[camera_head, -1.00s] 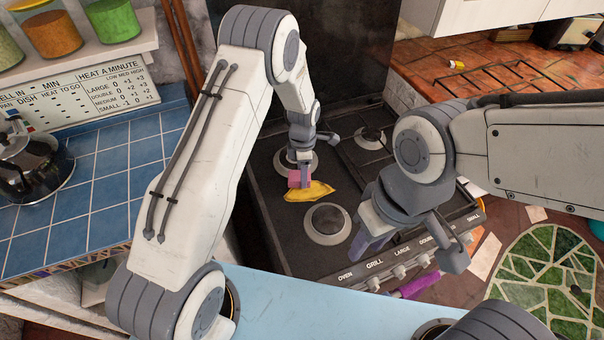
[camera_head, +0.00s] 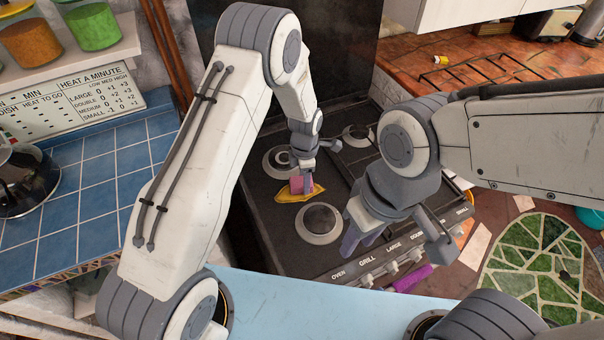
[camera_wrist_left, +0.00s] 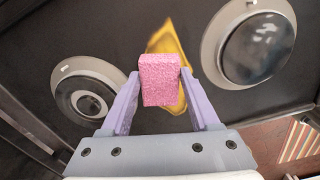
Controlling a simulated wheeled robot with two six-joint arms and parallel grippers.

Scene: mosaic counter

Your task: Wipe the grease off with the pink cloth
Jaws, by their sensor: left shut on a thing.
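The pink cloth (camera_head: 300,185) looks like a small textured block. My left gripper (camera_wrist_left: 160,95) is shut on it, one finger on each side, as the left wrist view also shows of the cloth (camera_wrist_left: 159,78). The grease appears as a yellow patch with pointed ends (camera_head: 311,193) on the dark stove top, between burners. The cloth overlaps the patch in both views and hides part of it; I cannot tell whether they touch. The grease also shows in the left wrist view (camera_wrist_left: 168,42). My right gripper (camera_head: 362,235) is over the stove's front right, its finger gap unclear.
The stove (camera_head: 262,215) has round burners, one (camera_head: 320,222) just in front of the grease, and knobs along its front edge. Blue tiled counter (camera_head: 100,180) lies left, with a kettle (camera_head: 22,180). Terracotta counter (camera_head: 420,55) with a wire rack (camera_head: 465,72) lies back right.

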